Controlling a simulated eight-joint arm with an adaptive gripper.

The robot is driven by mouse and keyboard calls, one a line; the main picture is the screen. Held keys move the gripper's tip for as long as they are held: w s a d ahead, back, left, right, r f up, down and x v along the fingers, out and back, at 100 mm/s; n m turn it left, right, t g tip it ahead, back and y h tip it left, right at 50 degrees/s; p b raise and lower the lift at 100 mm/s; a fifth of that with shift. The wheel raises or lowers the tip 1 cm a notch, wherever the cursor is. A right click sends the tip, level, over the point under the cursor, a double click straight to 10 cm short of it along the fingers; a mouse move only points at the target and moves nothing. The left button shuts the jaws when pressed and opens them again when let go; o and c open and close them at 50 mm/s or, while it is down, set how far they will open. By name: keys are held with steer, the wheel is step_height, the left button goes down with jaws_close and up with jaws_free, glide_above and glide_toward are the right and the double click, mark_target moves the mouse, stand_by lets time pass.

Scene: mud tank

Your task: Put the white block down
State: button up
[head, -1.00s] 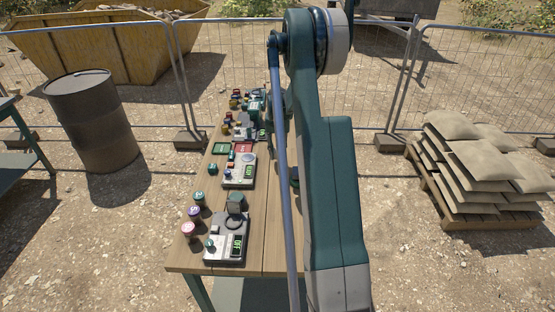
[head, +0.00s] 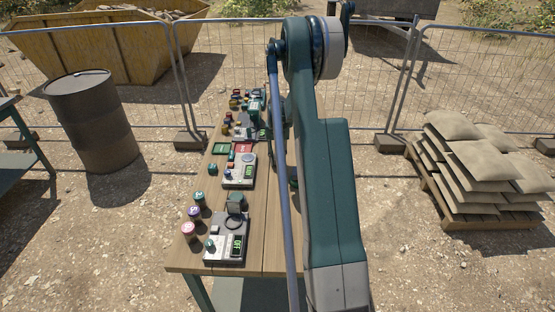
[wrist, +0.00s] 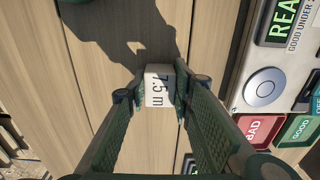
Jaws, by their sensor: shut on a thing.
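The white block (wrist: 158,86), with black lettering that looks like ".5 m", is between the fingertips of my gripper (wrist: 160,93) in the wrist view. The fingers are shut on its two sides. The wooden tabletop (wrist: 95,95) lies beneath it. I cannot tell whether the block touches the wood or hangs just above it. In the head view, my arm hides the block and most of the gripper, over the far half of the table (head: 266,220).
Right of the block in the wrist view are a device with a round grey button (wrist: 264,87), a red BAD plate (wrist: 264,130) and a green GOOD plate (wrist: 298,130). In the head view, devices and coloured knobs line the table's left side. Bare wood lies left of the block in the wrist view.

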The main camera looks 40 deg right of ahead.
mark_target(277, 157)
steer(key=shift+f, duration=0.15)
steer(key=o, duration=0.9)
steer(key=shift+c, duration=0.2)
step_height(277, 157, up, 12)
steer(key=shift+r, duration=0.2)
steer(key=shift+a+p, duration=0.1)
steer(key=shift+p, duration=0.2)
stand_by(0.3)
